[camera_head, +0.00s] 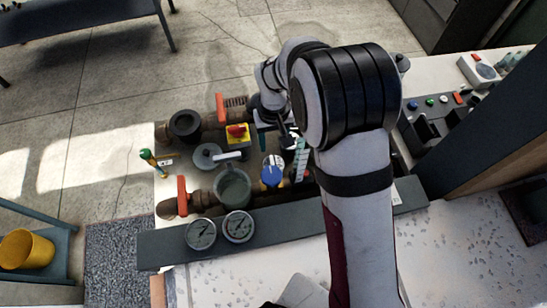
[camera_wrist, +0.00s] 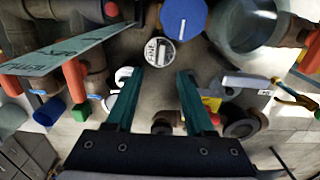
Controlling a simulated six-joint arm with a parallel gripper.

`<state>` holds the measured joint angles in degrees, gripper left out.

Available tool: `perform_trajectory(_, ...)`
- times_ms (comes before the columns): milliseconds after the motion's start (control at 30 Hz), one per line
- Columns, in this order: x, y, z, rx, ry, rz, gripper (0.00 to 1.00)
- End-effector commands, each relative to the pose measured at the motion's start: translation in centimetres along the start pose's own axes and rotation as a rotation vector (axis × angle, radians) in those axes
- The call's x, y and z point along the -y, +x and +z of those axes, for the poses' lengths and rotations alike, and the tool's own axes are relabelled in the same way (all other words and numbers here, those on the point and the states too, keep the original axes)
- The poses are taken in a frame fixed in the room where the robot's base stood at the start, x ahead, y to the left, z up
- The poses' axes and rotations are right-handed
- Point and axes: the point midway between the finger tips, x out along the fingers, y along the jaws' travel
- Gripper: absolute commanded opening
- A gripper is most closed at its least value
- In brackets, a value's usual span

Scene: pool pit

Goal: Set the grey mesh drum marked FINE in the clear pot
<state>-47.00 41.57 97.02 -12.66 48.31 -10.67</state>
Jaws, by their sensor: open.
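The drum marked FINE (camera_wrist: 159,52) shows its pale, lettered round top in the wrist view. It stands upright on the dark surface, just beyond and between my fingertips. My gripper (camera_wrist: 158,73) is open, with its two teal fingers apart and nothing held between them. In the head view my arm hides much of this spot. The clear pot (camera_head: 232,187) stands open at the top, left of the blue cap; it also shows in the wrist view (camera_wrist: 250,26) at upper right. I see no drum in it.
A blue cap (camera_wrist: 183,18) stands close beside the drum. A lettered teal strip (camera_wrist: 65,55) rises on the left in the wrist view. A grey lid with a white handle (camera_head: 207,157), a yellow box with a red knob (camera_head: 237,133), pipes and two gauges (camera_head: 238,226) crowd around.

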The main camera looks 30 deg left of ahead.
Motion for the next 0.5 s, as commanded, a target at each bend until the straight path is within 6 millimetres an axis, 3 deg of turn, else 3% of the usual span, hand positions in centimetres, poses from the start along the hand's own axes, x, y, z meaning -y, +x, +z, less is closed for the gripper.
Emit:
perform_trajectory(267, 0.0, 0.1, -0.1, 0.006, -0.001, 0.000, 0.50)
perform_trajectory(500, -0.2, 2.2, -3.6, 0.265, -0.029, 0.017, 0.50)
